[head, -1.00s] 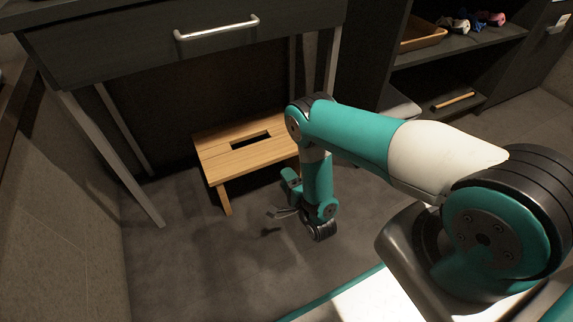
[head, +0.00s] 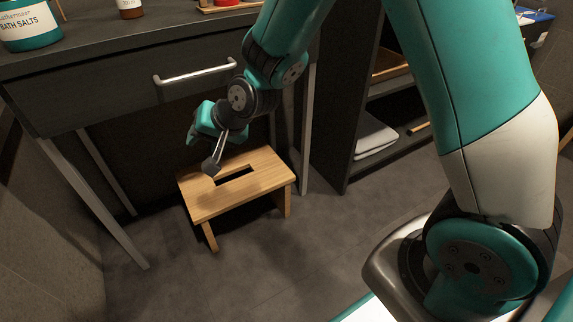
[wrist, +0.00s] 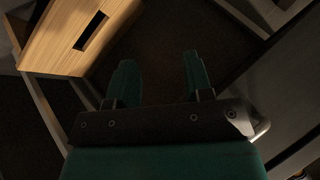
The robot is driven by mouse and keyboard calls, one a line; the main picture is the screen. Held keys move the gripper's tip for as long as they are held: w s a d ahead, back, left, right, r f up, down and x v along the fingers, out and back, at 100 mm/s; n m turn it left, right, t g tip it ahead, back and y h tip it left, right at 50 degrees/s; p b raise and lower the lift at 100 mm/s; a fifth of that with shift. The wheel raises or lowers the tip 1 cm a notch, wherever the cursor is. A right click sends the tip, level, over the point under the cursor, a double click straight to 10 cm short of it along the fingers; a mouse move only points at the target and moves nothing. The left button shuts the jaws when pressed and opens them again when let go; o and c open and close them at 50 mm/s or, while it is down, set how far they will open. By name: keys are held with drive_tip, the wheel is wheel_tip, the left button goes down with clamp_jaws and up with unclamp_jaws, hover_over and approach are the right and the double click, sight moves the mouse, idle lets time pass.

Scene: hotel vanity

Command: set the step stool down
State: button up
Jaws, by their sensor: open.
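The wooden step stool (head: 252,186) stands upright on the floor under the vanity, with a dark slot in its top. It also shows at the upper left of the wrist view (wrist: 60,38). My gripper (head: 203,153) is in front of the vanity, and in the head view it overlaps the rear left edge of the stool's top. In the wrist view my gripper's two fingers (wrist: 160,76) are spread apart with nothing between them. The stool lies to the left of the fingers there, apart from them.
The vanity drawer (head: 110,95) with its metal handle (head: 195,74) is close by my gripper. A vanity leg (head: 95,200) stands left of the stool. An open shelf with folded white towels (head: 374,138) is at the right. The floor in front is clear.

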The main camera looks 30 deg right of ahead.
drive_tip(key=s+d+r+n+g, duration=0.1)
drive_tip(key=s+r+n+g, duration=0.1)
drive_tip(key=s, duration=0.7)
drive_tip(key=s+d+r+n+g, duration=0.1)
drive_tip(key=s+r+n+g, duration=0.1)
drive_tip(key=s+r+n, duration=0.3)
drive_tip(key=s+d+r+n+g+h, duration=0.1)
drive_tip(key=s+r+n+g, duration=0.2)
drive_tip(key=s, duration=1)
wheel_tip(320, 180, up, 3)
drive_tip(key=shift+s+f+n, duration=0.1)
drive_tip(key=shift+s+n, duration=0.05)
drive_tip(key=shift+n, duration=0.45)
drive_tip(key=shift+d, duration=0.1)
